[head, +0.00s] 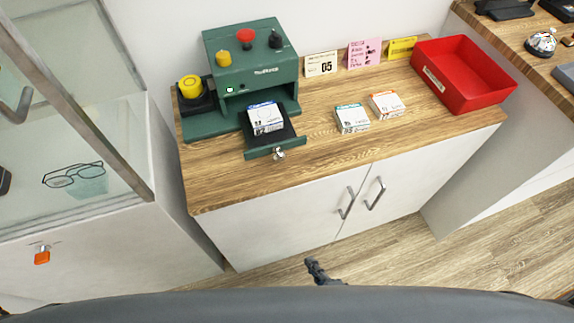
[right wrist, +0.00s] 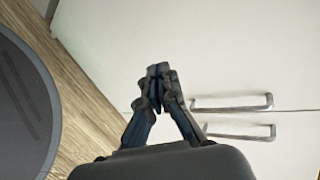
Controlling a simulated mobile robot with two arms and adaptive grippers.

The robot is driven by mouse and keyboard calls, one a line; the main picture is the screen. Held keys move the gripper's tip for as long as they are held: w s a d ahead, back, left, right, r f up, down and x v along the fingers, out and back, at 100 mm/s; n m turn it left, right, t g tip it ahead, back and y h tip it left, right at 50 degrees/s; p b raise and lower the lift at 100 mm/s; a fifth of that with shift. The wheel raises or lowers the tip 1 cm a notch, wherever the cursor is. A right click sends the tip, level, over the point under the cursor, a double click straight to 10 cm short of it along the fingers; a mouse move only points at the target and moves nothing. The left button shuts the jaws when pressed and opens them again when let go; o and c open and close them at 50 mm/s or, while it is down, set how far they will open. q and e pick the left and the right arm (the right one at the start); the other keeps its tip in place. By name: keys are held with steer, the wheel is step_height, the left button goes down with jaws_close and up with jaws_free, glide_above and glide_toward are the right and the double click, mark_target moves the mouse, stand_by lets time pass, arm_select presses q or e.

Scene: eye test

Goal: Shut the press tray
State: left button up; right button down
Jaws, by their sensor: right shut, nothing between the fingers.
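The green press (head: 248,70) stands at the back left of the wooden counter. Its tray (head: 285,133) is pulled out toward the front, with a small metal knob (head: 279,154) on its front face. A white and blue box (head: 265,117) lies on the tray. My right gripper (head: 310,264) is low in front of the cabinet, below and apart from the tray. In the right wrist view its fingers (right wrist: 158,72) are together and empty, close to the cabinet doors. My left gripper does not show.
A teal-marked box (head: 351,119) and an orange-marked box (head: 386,105) lie right of the tray. A red bin (head: 462,95) stands at the right. A yellow button (head: 190,87) is left of the press. Cabinet handles (head: 346,203) stick out below the counter. A glass case (head: 75,120) stands left.

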steer(key=w+a+r+m+t, duration=0.25)
steer(key=r+m, duration=0.55)
steer(key=r, duration=0.5)
steer(key=m+t, duration=0.3)
steer(key=m, duration=0.6)
glide_toward(281, 160)
steer(key=shift+n, duration=0.3)
steer(key=p+x, duration=0.3)
steer(key=x, duration=0.2)
steer(key=shift+w+a, duration=0.1)
steer(key=shift+w, duration=0.25)
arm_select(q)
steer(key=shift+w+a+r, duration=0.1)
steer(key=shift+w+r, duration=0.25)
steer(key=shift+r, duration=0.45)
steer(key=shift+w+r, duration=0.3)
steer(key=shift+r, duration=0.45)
arm_select(e)
steer(key=shift+w+a, duration=0.2)
steer(key=shift+w, duration=0.5)
steer(key=shift+w, duration=0.1)
steer(key=x, duration=0.4)
steer(key=shift+w, duration=0.1)
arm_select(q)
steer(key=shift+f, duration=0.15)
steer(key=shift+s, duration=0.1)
